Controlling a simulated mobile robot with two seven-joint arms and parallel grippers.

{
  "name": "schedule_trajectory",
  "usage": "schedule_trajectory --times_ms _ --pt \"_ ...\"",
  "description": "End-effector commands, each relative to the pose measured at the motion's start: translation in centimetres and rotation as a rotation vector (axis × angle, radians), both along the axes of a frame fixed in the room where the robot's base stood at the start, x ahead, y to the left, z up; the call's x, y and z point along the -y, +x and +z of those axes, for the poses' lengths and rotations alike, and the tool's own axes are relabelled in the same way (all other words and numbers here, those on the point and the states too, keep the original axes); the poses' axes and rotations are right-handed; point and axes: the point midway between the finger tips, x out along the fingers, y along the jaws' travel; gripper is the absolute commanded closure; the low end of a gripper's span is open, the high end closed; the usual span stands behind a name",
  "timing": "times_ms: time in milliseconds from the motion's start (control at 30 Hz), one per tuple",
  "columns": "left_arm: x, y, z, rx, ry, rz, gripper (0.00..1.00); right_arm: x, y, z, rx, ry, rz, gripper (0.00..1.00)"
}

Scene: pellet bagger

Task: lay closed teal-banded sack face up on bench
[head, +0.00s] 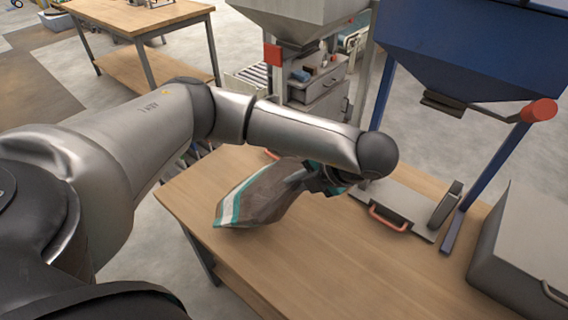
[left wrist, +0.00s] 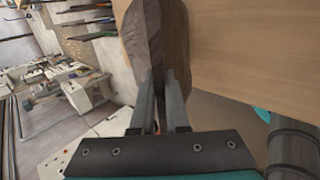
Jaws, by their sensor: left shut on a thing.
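The grey-brown sack (head: 268,195) with a teal and white band near its lower left end hangs tilted over the wooden bench (head: 330,260). My left gripper (head: 322,178) is shut on its gathered upper end, partly hidden behind my forearm. I cannot tell whether the banded end touches the bench. In the left wrist view the sack (left wrist: 178,35) extends away from the fingers (left wrist: 160,85), pinched between them, with bench wood beside it. The sack's face is not clearly shown. My right gripper is out of view.
A flat device with a red handle (head: 388,218) sits on the bench's back right, below a blue hopper (head: 450,55). A grey box (head: 525,250) stands at the right edge. The front middle of the bench is clear. Another wooden table (head: 140,18) is behind.

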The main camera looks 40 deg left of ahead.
Motion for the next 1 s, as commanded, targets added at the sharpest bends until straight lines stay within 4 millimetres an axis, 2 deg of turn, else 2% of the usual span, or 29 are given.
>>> schedule_trajectory --times_ms 33,233,600,1000 --pt "0.6 -0.1 0.1 -0.004 0.023 -0.001 1.00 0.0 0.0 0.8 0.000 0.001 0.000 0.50" --pt "2.5 -0.3 -0.9 0.003 0.100 -0.004 1.00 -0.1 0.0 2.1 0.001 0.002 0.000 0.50" --pt "5.5 -0.5 -4.4 0.013 0.248 -0.002 1.00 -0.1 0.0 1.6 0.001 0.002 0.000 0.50" --pt "8.0 -0.7 -6.9 0.023 0.372 0.000 1.00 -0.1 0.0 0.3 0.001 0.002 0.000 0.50"
